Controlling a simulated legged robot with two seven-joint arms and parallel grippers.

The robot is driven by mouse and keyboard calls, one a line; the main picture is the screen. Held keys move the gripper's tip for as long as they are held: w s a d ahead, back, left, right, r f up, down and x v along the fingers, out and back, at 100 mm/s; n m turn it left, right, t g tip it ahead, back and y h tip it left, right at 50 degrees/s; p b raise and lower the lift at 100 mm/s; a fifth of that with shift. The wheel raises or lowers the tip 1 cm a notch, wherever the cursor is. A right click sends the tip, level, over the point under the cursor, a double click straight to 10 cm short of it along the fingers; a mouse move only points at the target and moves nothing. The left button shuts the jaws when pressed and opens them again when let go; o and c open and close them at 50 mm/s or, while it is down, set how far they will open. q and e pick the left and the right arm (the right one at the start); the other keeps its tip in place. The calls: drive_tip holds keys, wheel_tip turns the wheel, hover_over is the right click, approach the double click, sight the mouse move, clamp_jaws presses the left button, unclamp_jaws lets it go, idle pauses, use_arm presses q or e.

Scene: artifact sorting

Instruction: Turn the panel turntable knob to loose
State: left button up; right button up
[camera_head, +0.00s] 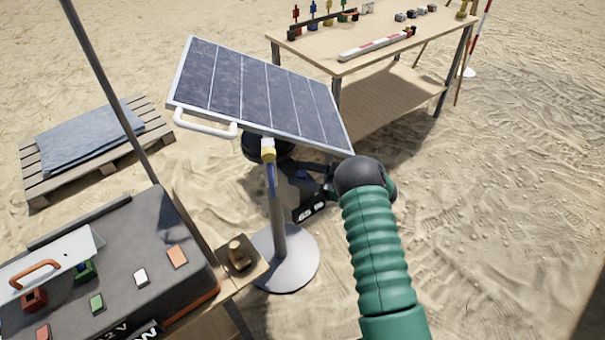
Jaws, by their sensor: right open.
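The solar panel (262,92) is tilted on a grey pole stand (279,225) with a round base. A white handle (205,126) is on its left lower edge. Under the panel, a yellow collar (268,151) tops the pole, with a blue part (271,182) just below it. A dark round part (250,146) shows behind the pole top. I cannot tell which part is the turntable knob. My right gripper (300,178) is open, just right of the pole and below the panel. Its fingertips are dark and partly hidden, so contact is unclear. My left gripper is out of view.
A dark case (130,250) with small coloured blocks stands at lower left, beside a small wooden stand (238,258). A slanted pole (112,90) rises there. A wooden table (370,65) holds artifacts at the back. A pallet (95,163) lies left. Open sand is at right.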

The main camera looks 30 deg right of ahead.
drive_tip(key=p+v, duration=0.1)
drive_tip(key=v, duration=1.5)
drive_tip(key=shift+s+d, duration=0.3)
drive_tip(key=shift+f, duration=0.1)
